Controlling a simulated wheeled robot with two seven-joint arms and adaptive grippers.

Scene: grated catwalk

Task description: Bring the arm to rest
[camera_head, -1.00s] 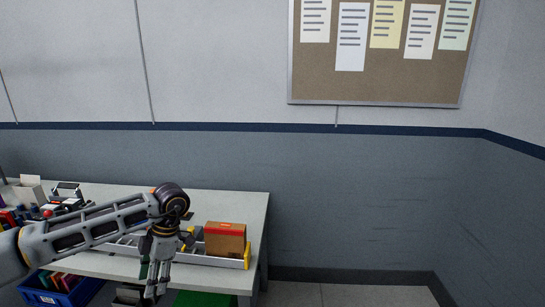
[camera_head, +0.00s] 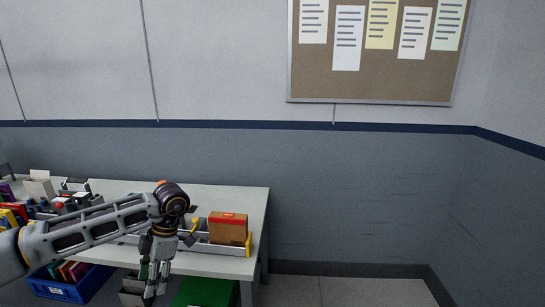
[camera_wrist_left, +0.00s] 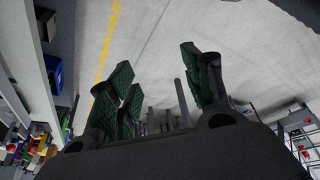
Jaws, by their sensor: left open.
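My left arm comes in from the left in the head view, with its gripper (camera_head: 155,278) hanging down in front of the table's front edge. The gripper is open, and no object shows between its fingers. In the left wrist view its green-padded fingers (camera_wrist_left: 160,85) stand apart over the grey floor. My right gripper is not in view.
A light table (camera_head: 225,195) holds a brown and red box (camera_head: 228,229) in a grey tray (camera_head: 215,247), with small items at left. Below are a blue crate (camera_head: 62,290) and a green box (camera_head: 205,293). Floor (camera_head: 340,292) right of the table is clear.

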